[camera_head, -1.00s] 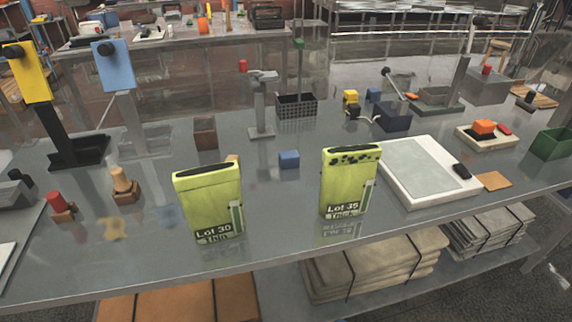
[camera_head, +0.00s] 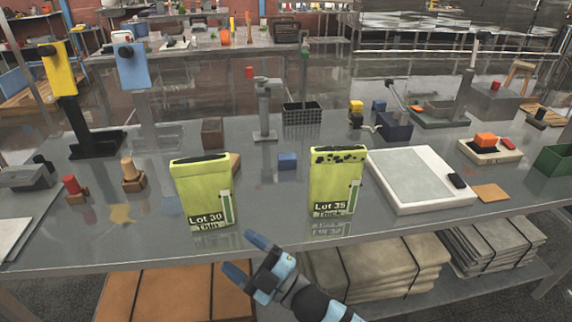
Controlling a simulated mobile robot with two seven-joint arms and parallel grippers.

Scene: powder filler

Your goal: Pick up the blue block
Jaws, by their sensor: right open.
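A small blue block (camera_head: 287,161) lies on the grey table between two upright yellow-green containers. The container marked Lot 30 (camera_head: 203,190) stands to its left and nearer, and the one marked Lot 35 (camera_head: 335,182) to its right and nearer. My right gripper (camera_head: 242,254) is at the table's front edge, its blue fingers apart and empty. It is nearer than the block and apart from it, below the gap between the containers. My left gripper is not in view.
A white-framed board (camera_head: 420,178) lies to the right. A brown block (camera_head: 212,132) and a grey stand (camera_head: 264,110) are behind the blue block.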

